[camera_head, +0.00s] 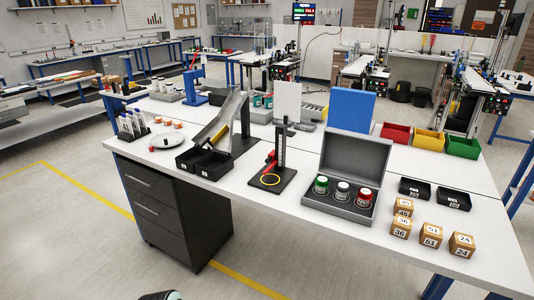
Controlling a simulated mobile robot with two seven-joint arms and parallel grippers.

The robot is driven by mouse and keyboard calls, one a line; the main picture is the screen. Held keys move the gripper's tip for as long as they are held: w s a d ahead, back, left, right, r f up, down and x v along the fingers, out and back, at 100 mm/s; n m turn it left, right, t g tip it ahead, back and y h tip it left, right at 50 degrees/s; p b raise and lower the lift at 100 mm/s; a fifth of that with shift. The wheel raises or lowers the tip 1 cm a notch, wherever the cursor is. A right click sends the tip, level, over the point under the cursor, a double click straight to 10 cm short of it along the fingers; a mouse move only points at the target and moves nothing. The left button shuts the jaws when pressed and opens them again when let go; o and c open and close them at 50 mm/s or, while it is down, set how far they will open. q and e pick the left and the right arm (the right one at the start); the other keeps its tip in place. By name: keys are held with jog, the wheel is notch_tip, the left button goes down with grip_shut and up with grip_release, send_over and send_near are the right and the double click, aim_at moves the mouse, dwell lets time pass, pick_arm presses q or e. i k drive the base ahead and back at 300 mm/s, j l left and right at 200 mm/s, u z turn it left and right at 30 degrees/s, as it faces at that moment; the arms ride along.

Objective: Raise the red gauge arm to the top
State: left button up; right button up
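The red gauge arm (270,161) sits low, at the left of the post, tilted down towards the base. The upper part of the post is bare. Neither of my grippers can be made out. Only a small dark rounded part shows at the bottom edge, which I cannot identify.
An open grey case (354,155) with three capped jars stands right of the gauge. Two black bins (204,162) and a sloped chute (221,121) stand left. Numbered wooden blocks (402,227) lie at the front right. A blue panel (351,110) stands behind.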

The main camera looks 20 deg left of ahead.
aim_at(271, 156)
jog(key=i+j, duration=0.25)
jog(key=i+j+z, duration=0.15)
jog(key=j, duration=0.25)
jog(key=i+j, duration=0.25)
jog(key=j+z, duration=0.05)
jog(key=j, duration=0.05)
